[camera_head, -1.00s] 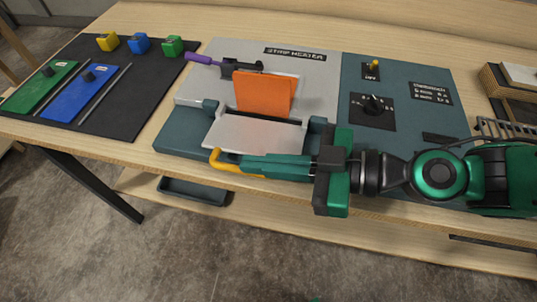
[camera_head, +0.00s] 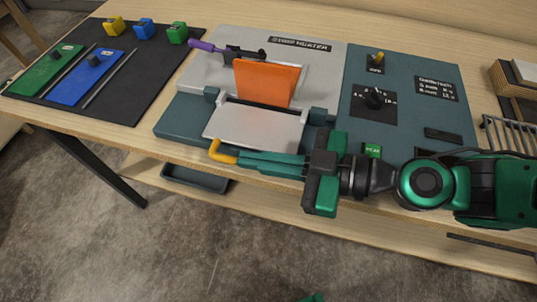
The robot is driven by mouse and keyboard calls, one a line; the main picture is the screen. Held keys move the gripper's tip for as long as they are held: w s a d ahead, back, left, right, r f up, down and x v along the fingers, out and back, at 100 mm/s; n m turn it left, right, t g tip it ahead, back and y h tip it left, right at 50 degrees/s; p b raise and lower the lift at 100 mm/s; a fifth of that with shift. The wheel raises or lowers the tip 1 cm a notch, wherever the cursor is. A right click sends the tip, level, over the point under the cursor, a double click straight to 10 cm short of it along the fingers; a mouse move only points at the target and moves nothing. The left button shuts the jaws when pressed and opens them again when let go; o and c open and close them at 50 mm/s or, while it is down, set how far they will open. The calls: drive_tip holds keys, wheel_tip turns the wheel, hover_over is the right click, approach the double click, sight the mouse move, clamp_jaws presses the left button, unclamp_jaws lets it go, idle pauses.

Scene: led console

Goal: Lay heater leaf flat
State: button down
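The strip heater (camera_head: 300,60) is a grey panel with a teal base along the near edge of the bench. An orange sheet (camera_head: 266,82) stands upright and slightly tilted on it. In front of the sheet, a pale silver leaf (camera_head: 254,128) lies nearly flat between two teal hinge blocks; I cannot tell its exact angle. A yellow bent handle (camera_head: 222,153) is at the leaf's near left corner. My gripper (camera_head: 242,160) comes in from the right, its teal fingers close together at the handle's right end. Whether they grip it is unclear.
A purple-handled tool (camera_head: 206,46) lies behind the sheet. A teal control panel (camera_head: 408,105) with a dial and a small green display (camera_head: 372,150) is to the right. A dark mat (camera_head: 130,85) with sliders and coloured blocks is at left. A wire rack (camera_head: 508,133) stands at far right.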

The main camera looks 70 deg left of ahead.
drive_tip(key=shift+w+f, duration=0.1)
drive_tip(key=shift+f, duration=0.15)
drive_tip(key=shift+r, duration=0.55)
drive_tip(key=w+d+r, duration=0.5)
drive_tip(key=w+d, duration=0.1)
drive_tip(key=w, duration=0.1)
drive_tip(key=shift+w+d+r, duration=0.15)
drive_tip(key=shift+d+r, duration=0.1)
drive_tip(key=shift+r, duration=0.1)
drive_tip(key=s+d+r, duration=0.5)
drive_tip(key=d+r, duration=0.2)
drive_tip(key=shift+d, duration=0.25)
idle(0.4)
drive_tip(key=shift+w+f, duration=0.1)
idle(0.4)
